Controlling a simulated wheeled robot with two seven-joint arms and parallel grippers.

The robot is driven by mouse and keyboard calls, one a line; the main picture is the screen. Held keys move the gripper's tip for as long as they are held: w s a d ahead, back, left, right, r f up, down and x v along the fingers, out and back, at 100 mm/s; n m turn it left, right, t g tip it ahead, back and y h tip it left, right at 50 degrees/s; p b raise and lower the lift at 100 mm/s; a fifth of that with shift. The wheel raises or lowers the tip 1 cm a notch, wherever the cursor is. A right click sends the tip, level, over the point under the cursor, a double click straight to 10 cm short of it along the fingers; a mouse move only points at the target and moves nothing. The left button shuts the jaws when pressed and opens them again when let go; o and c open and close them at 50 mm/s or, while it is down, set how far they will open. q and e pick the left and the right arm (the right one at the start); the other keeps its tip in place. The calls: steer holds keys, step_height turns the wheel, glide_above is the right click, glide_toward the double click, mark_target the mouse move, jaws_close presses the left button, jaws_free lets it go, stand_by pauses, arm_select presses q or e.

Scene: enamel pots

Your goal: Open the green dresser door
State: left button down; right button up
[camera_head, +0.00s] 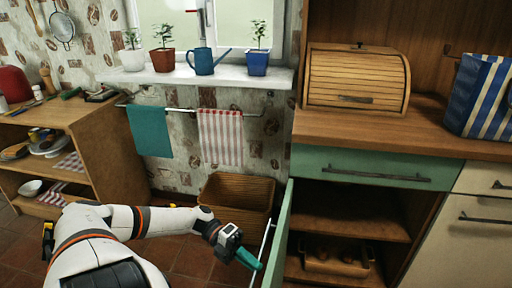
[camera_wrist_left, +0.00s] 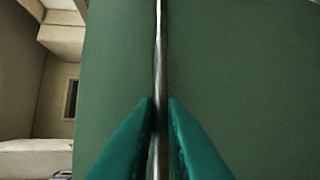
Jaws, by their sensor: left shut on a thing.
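The green dresser door (camera_head: 283,235) stands swung open, seen nearly edge-on in the head view, with the shelves behind it exposed. Its metal bar handle (camera_head: 264,245) runs along its outer face. My left gripper (camera_head: 250,261) has teal fingers and is at the handle. In the left wrist view the two teal fingers (camera_wrist_left: 161,130) close around the handle bar (camera_wrist_left: 159,50), with the green door face (camera_wrist_left: 230,70) behind. My right gripper is not in view.
A green drawer (camera_head: 375,167) sits shut above the open compartment. A wooden box (camera_head: 342,263) stands on the lower shelf. A wicker basket (camera_head: 236,195) is on the floor by the wall, close behind my left arm. A wooden shelf unit (camera_head: 100,150) stands at the left.

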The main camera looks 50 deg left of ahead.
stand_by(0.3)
arm_select(q)
steer(key=c, duration=1.5)
jaws_free()
steer(key=shift+a, duration=0.1)
steer(key=v, duration=1.2)
steer(key=shift+b, duration=0.35)
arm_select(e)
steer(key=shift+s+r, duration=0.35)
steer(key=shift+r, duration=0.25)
arm_select(q)
steer(key=shift+w, duration=0.1)
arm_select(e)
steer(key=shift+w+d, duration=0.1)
